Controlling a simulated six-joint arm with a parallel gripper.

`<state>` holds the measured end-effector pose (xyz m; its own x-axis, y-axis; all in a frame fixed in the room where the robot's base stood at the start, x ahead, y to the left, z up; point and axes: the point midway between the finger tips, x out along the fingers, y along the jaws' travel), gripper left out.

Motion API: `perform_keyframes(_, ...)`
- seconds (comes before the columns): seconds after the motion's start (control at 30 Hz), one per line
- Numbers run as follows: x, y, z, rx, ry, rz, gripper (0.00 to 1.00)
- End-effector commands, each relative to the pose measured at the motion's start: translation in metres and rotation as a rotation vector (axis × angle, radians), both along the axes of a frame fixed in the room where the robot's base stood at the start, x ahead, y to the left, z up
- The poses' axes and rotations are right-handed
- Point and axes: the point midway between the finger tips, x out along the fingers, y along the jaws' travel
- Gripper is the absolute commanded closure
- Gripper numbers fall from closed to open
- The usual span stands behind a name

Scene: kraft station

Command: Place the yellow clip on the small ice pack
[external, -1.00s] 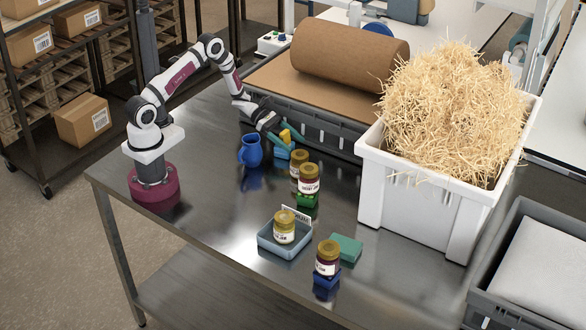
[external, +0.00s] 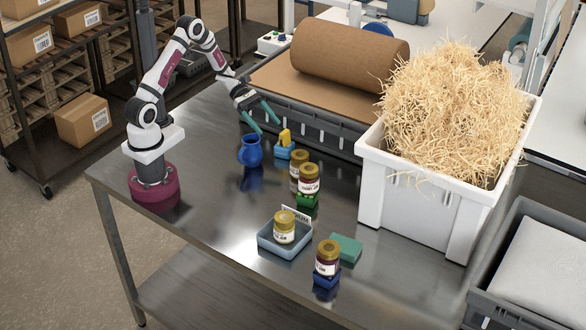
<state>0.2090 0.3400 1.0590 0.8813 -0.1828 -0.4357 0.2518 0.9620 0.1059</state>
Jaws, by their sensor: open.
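The yellow clip (external: 285,137) sits upright on a small light-blue block (external: 284,152), which looks like the small ice pack, on the steel table. My gripper (external: 264,125) is open and empty. Its teal fingers are spread above and to the left of the clip, apart from it. The exact contact between clip and block is too small to tell.
A blue jug (external: 250,151) stands just left of the block. Several jars stand to the front right, one in a grey-blue tray (external: 285,241). A teal block (external: 345,247) lies nearby. A kraft roll (external: 350,54) and a straw-filled white bin (external: 410,187) stand behind and right.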

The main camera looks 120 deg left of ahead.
Motion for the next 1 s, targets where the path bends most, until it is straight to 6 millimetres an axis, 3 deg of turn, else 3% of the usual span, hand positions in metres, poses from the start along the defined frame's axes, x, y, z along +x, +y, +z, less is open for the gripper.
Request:
perform_keyframes(0.03,0.025,-0.036,0.018,0.085,0.023,-0.185,0.21)
perform_keyframes(0.07,0.039,-0.066,0.030,0.155,0.038,-0.337,0.21)
perform_keyframes(0.13,0.056,-0.152,0.057,0.363,0.059,-0.766,0.21)
perform_keyframes(0.2,0.040,-0.238,0.079,0.617,0.045,-1.268,0.21)
perform_keyframes(0.23,0.025,-0.266,0.085,0.730,0.025,-1.482,0.21)
perform_keyframes(0.3,-0.016,-0.307,0.095,0.994,-0.042,-1.945,0.21)
perform_keyframes(0.33,-0.032,-0.315,0.098,1.101,-0.077,-2.122,0.21)
perform_keyframes(0.4,-0.060,-0.319,0.103,1.325,-0.158,-2.463,0.21)
perform_keyframes(0.47,-0.072,-0.315,0.106,1.477,-0.215,-2.669,0.21)
perform_keyframes(0.5,-0.077,-0.312,0.107,-1.516,0.237,2.696,0.21)
perform_keyframes(0.63,-0.081,-0.306,0.109,-1.452,0.247,2.527,0.21)
perform_keyframes(1.0,-0.081,-0.305,0.109,-1.452,0.243,2.527,0.21)
